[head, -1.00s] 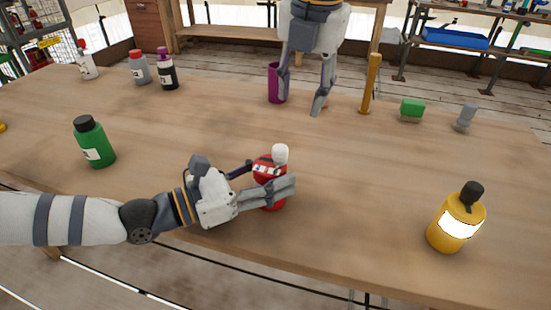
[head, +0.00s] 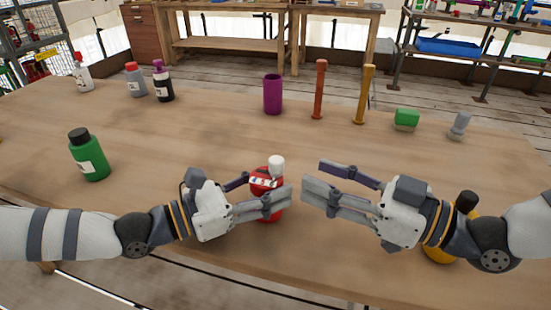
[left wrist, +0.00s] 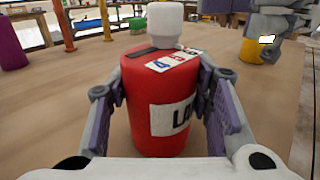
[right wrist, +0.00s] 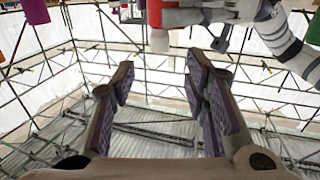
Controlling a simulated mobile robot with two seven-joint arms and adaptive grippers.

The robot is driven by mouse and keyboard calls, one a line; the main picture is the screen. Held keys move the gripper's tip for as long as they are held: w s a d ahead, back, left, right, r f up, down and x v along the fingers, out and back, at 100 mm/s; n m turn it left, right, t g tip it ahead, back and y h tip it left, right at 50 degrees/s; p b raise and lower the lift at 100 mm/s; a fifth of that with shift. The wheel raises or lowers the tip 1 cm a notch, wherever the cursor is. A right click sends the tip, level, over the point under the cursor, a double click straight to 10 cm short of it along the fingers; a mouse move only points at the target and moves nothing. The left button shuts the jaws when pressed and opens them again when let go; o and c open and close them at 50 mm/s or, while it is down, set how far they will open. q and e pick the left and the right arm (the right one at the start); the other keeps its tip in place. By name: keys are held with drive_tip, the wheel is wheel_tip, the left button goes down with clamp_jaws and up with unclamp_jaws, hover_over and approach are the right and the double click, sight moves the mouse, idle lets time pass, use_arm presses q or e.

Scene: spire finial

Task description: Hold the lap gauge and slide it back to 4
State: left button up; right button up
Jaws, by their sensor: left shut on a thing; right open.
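The lap gauge is a red cylinder (head: 267,186) with a white knob on top and a strip of small numbered tiles. It stands upright near the table's front edge. My left gripper (head: 262,195) is shut around its body from the left. In the left wrist view the red body (left wrist: 160,92) sits between both fingers, with a white label starting "LA" partly hidden by a finger. The tile numbers are too small to read surely. My right gripper (head: 318,180) is open and empty, just right of the gauge, apart from it. The gauge's white knob (right wrist: 158,40) shows in the right wrist view.
A yellow bottle (head: 440,250) stands partly hidden behind my right arm. A green bottle (head: 88,157) stands at left. A purple cup (head: 272,95), orange rod (head: 319,90), yellow rod (head: 364,95) and green block (head: 406,119) stand at the back. The middle table is clear.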

sight(283, 164)
drive_tip(key=x, duration=0.9)
drive_tip(key=shift+w+a, duration=0.15)
clamp_jaws()
